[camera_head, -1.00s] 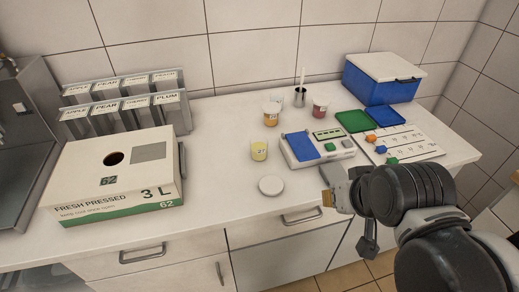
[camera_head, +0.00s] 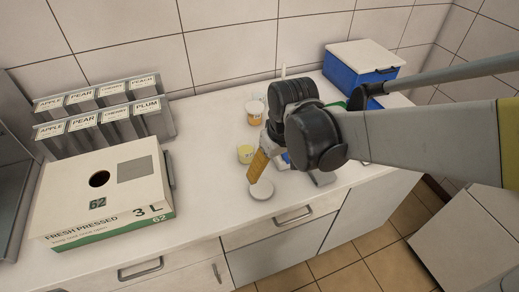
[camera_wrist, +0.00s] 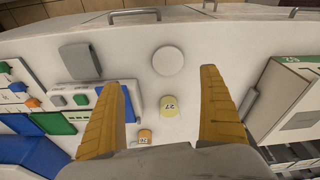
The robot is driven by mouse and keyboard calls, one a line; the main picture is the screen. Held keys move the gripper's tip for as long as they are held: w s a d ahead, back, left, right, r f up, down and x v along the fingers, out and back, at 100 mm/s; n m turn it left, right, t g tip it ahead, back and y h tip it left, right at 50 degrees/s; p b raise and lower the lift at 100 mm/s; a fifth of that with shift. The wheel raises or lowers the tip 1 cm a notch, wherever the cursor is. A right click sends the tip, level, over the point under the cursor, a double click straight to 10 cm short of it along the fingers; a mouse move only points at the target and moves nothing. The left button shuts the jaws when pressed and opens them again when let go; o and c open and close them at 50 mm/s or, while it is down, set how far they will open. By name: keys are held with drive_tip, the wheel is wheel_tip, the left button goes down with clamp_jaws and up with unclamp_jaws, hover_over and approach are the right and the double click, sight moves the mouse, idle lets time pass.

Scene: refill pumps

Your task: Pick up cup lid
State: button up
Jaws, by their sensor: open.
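The cup lid (camera_head: 261,190) is a white round disc lying flat on the counter near its front edge. In the wrist view the lid (camera_wrist: 168,61) lies beyond my fingertips, between their lines. My gripper (camera_wrist: 168,75) is open and empty, with two yellow-orange fingers spread wide. In the head view my gripper (camera_head: 256,168) hangs just above and behind the lid, and its finger covers part of the view there.
A juice box (camera_head: 105,190) stands at left, with labelled dispensers (camera_head: 100,112) behind it. An orange cup (camera_head: 255,112) stands farther back. A blue bin (camera_head: 360,72) is at back right. The counter left of the lid is clear.

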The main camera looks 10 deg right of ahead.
drive_tip(key=w+a+f, duration=0.2)
drive_tip(key=b, duration=0.2)
hover_over(261, 188)
drive_tip(key=shift+n+g, duration=0.4)
drive_tip(key=f, duration=0.4)
drive_tip(key=shift+s+d+f, duration=0.3)
drive_tip(key=shift+d+f, duration=0.05)
drive_tip(key=f+b, duration=0.1)
drive_tip(key=f, duration=0.3)
drive_tip(key=f+b, duration=0.1)
drive_tip(key=f, duration=0.1)
drive_tip(key=shift+w+a+f+b, duration=0.1)
drive_tip(key=shift+w+a+b, duration=0.15)
drive_tip(key=shift+a+b, duration=0.05)
drive_tip(key=c, duration=0.9)
